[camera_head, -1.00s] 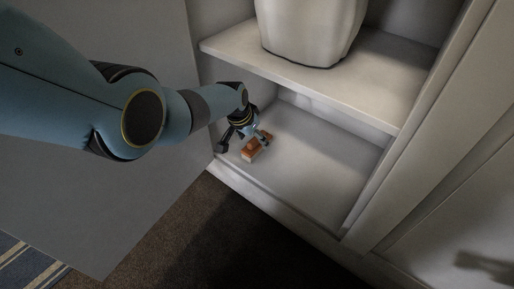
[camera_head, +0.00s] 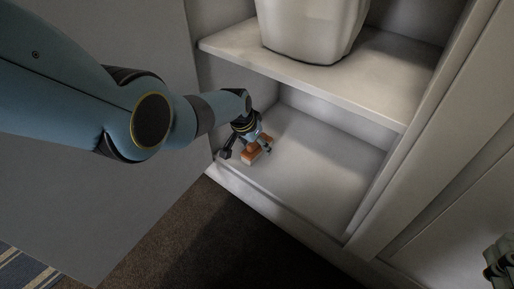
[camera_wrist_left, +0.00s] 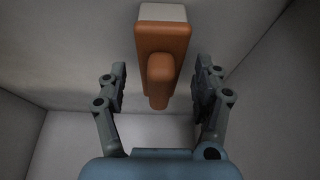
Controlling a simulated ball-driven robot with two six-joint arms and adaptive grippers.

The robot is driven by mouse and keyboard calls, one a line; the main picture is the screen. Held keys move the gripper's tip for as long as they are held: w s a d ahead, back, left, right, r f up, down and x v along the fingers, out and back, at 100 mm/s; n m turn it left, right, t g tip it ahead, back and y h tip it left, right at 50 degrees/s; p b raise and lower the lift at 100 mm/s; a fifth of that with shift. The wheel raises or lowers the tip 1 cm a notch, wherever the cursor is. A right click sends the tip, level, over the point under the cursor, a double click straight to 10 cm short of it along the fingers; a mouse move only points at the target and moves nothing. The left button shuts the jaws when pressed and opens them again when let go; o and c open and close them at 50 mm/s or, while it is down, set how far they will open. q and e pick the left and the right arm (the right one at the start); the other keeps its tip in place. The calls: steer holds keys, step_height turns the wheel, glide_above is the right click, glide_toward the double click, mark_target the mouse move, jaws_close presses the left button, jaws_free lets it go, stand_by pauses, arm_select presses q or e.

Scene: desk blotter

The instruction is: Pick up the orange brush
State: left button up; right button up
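The orange brush (camera_head: 250,156) lies on the lower shelf of the cabinet, near its left front corner. In the left wrist view the brush (camera_wrist_left: 160,50) shows an orange back with a raised orange handle and a white end at the top. My left gripper (camera_head: 246,152) is at the brush, and its fingers stand on either side of it. In the left wrist view the left gripper (camera_wrist_left: 162,88) is open, with a gap between each finger pad and the brush. At the lower right edge of the head view, part of my right gripper (camera_head: 500,262) shows.
A white bin (camera_head: 312,30) stands on the upper shelf (camera_head: 380,82) above. The lower shelf (camera_head: 310,165) is bare to the right of the brush. A grey door panel (camera_head: 130,200) is at left, and a cabinet side wall (camera_head: 440,130) is at right.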

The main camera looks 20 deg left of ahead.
arm_select(q)
steer(key=c, duration=1.2)
steer(key=shift+c, duration=0.2)
